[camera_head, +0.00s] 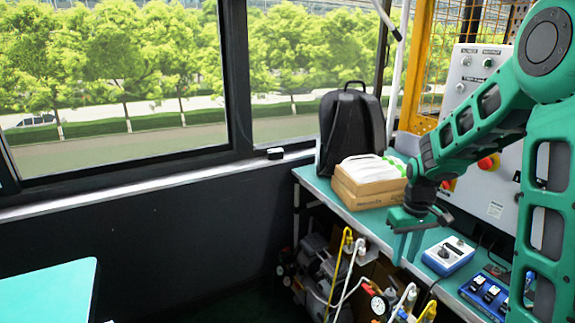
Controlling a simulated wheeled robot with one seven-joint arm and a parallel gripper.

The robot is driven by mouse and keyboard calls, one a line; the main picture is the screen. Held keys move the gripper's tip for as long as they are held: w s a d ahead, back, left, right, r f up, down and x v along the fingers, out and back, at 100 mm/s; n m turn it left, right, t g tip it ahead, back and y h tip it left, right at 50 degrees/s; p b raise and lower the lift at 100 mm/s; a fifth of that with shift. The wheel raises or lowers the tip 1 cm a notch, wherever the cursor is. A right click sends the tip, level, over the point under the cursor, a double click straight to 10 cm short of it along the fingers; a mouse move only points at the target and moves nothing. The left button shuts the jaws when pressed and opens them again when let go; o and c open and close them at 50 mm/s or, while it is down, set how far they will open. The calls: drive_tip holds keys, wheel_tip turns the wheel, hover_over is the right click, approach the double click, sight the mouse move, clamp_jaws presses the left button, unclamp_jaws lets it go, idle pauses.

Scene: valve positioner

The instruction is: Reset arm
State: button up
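My green arm comes in from the right edge, bends at an elbow and reaches left and down. My gripper (408,248) points down over the front edge of the green workbench (365,217), in front of the cardboard box. No held object shows at it. Its green fingers blend with the green bench top, so the gap between them is unclear. A blue and white device with a knob (448,255) lies on the bench just right of the gripper, apart from it.
A cardboard box (368,194) with white packs and a black backpack (350,128) stand on the bench, left of my gripper. A grey control panel (476,82) stands behind my arm. A blue tray (484,296) sits front right. Cables and tools hang below. A green table (45,292) is lower left.

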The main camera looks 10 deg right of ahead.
drive_tip(key=s+d+r+m, duration=0.1)
drive_tip(key=s+r+m, duration=0.2)
drive_tip(key=s, duration=1.1)
drive_tip(key=s+d+r+m, duration=0.1)
drive_tip(key=s+r+m, duration=0.3)
drive_tip(key=s, duration=1)
wheel_tip(320, 180, up, 3)
drive_tip(key=shift+d+r, duration=0.15)
drive_tip(key=shift+d, duration=0.25)
drive_tip(key=shift+w+f, duration=0.25)
drive_tip(key=shift+w, duration=0.3)
